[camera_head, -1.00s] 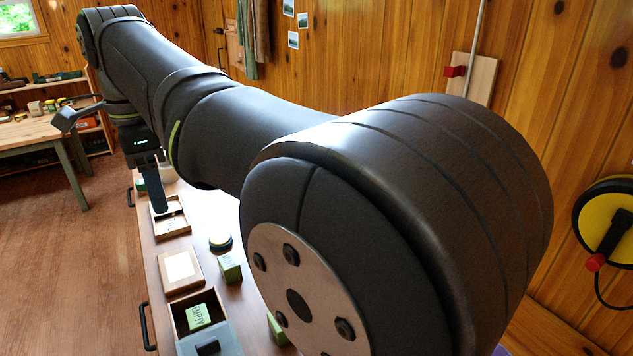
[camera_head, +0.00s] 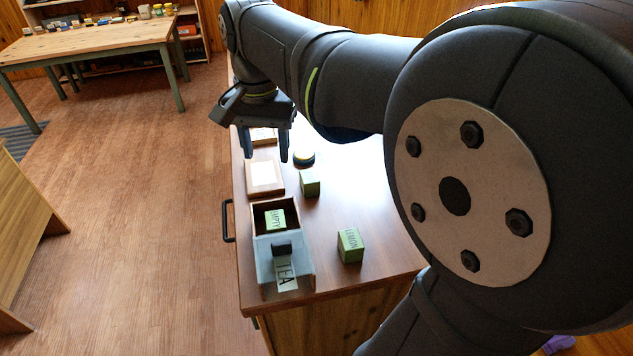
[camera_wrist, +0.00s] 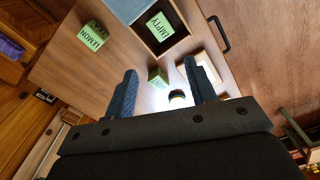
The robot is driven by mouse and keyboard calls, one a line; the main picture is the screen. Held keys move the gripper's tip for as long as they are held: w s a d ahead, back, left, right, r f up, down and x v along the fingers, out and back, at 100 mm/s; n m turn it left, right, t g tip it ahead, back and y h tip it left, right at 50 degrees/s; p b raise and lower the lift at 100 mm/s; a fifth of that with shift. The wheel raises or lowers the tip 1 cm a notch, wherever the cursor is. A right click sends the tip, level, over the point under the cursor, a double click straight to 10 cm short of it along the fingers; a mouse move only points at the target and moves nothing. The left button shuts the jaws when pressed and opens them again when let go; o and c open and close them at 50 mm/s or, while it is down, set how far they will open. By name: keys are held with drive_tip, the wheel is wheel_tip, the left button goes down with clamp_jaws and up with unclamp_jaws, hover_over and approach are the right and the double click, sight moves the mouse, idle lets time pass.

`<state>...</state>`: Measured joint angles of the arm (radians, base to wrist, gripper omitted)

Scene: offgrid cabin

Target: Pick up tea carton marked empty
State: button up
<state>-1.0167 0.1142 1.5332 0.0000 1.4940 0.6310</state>
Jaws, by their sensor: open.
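The green tea carton marked EMPTY (camera_head: 275,219) sits inside the open part of a wooden box (camera_head: 257,238), whose blue-grey lid section carries a TEA label. In the wrist view the EMPTY carton (camera_wrist: 160,27) shows at the top, beyond my fingertips. My gripper (camera_head: 265,158) is open and empty, above the counter and farther back than the box. In the wrist view its two fingers (camera_wrist: 158,66) are spread apart, with nothing held between them.
A green LEMON carton (camera_head: 350,245) stands right of the box. Another green carton (camera_head: 309,184), a round dark-rimmed item (camera_head: 304,158) and a framed wooden tray (camera_head: 265,177) stand behind it. The counter (camera_head: 330,285) has free room around the LEMON carton.

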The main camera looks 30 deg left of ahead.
wheel_tip(320, 180, down, 3)
drive_tip(key=n, duration=0.4)
approach(275, 221)
drive_tip(key=f, duration=0.5)
drive_tip(key=shift+d+f, duration=0.1)
drive_tip(key=shift+d, duration=0.15)
drive_tip(key=shift+a+f, duration=0.2)
drive_tip(key=shift+f, duration=2.65)
drive_tip(key=c, duration=0.7)
